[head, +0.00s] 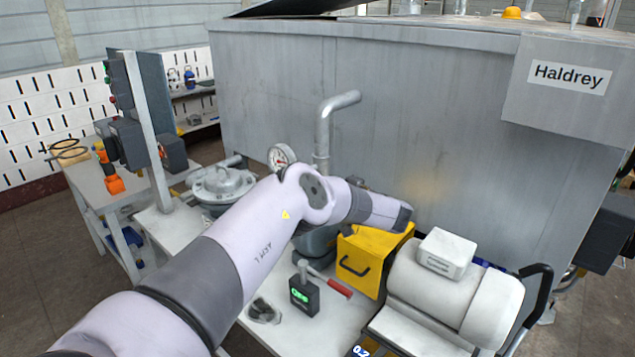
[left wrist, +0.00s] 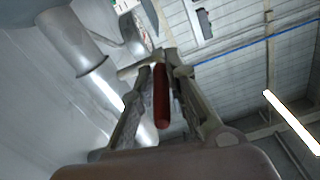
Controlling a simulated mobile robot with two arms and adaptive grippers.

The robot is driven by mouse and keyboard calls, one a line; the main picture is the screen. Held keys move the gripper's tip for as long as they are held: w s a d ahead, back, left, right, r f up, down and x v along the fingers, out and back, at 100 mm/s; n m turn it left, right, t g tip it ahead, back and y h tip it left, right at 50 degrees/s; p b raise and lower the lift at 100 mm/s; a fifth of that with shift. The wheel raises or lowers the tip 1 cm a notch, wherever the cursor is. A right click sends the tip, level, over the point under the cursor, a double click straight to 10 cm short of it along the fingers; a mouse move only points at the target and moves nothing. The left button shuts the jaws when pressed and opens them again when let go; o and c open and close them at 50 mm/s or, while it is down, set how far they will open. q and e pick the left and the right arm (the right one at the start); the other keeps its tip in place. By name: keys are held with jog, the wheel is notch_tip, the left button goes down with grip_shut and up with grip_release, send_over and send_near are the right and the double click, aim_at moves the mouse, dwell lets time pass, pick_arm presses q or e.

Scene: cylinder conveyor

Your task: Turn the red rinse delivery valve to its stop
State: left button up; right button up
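In the left wrist view a red handle (left wrist: 161,97) lies between the two fingers of my left gripper (left wrist: 161,72). A grey lever bar crosses near the fingertips. In the head view my left arm reaches over the bench and hides the gripper and whatever it holds. A red-handled lever (head: 339,287) shows below the arm, beside a dark box with a green lit sign (head: 301,291). No gripper is seen on that lever. My right gripper is not in view.
A large grey tank (head: 270,95) with a bent pipe (head: 323,125) stands behind the arm. A gauge (head: 281,157), a yellow box (head: 365,260) and a pale motor (head: 440,285) crowd the bench. A tool table (head: 88,180) stands at left.

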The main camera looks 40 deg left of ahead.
pick_arm(q)
jog(key=shift+o, duration=1.2)
jog(key=shift+f, duration=0.25)
jog(key=shift+o, duration=0.4)
jog(key=shift+s+r, duration=0.1)
jog(key=shift+r, duration=0.05)
jog(key=d, duration=1.2)
jog(key=shift+s, duration=0.2)
jog(key=shift+a, duration=0.1)
